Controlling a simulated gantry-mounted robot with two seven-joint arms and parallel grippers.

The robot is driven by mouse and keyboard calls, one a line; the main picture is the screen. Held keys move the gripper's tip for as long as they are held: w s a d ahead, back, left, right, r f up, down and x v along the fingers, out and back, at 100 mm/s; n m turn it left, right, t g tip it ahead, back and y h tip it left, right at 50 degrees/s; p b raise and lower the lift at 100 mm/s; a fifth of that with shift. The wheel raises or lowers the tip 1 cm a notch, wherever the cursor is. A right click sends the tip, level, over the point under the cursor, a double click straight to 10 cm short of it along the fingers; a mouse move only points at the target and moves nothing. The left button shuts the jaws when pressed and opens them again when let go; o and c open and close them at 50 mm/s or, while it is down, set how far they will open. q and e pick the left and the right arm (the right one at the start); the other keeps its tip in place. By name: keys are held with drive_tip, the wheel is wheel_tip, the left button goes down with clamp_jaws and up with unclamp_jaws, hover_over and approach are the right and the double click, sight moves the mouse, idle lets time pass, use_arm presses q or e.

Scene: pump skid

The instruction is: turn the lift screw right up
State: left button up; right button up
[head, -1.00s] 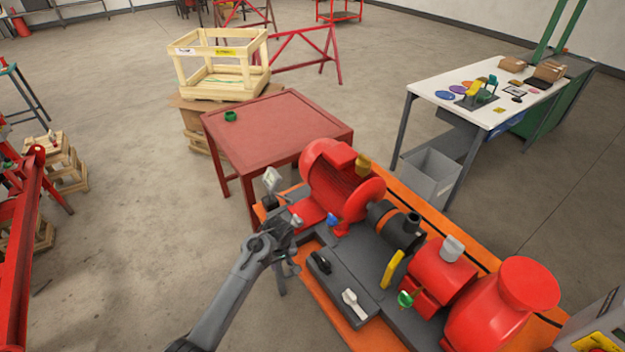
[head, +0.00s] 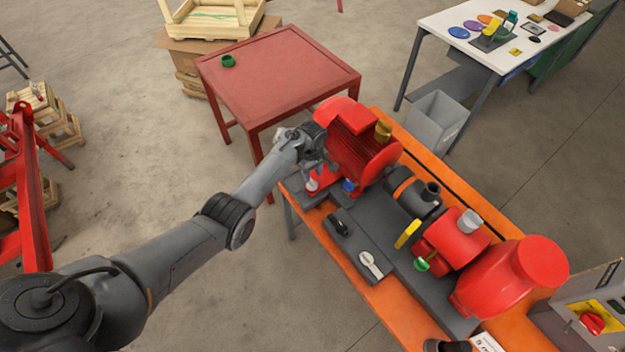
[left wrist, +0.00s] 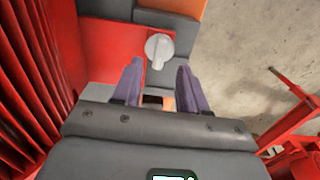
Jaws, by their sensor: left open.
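A pale grey knob (head: 312,184), which I take for the lift screw, stands on the red foot at the near left of the red motor (head: 362,150). It shows clearly in the left wrist view (left wrist: 159,47), with a rounded head and a short raised bar. My left gripper (head: 315,165) is above and beside the motor end. In the left wrist view its two purple-grey fingers (left wrist: 158,72) are apart, with the knob just beyond and between their tips. Nothing is held. My right gripper is not in view.
A blue knob (head: 348,186) sits close right of the grey one. The motor's ribbed side (left wrist: 35,70) rises close to the left of the fingers. A black handle (head: 338,225) and a white handle (head: 371,264) lie on the grey plate. A red table (head: 285,75) stands behind.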

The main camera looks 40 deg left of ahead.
sight(312, 181)
use_arm(q)
drive_tip(key=shift+f+b, duration=0.95)
drive_tip(key=shift+f, duration=1.65)
clamp_jaws()
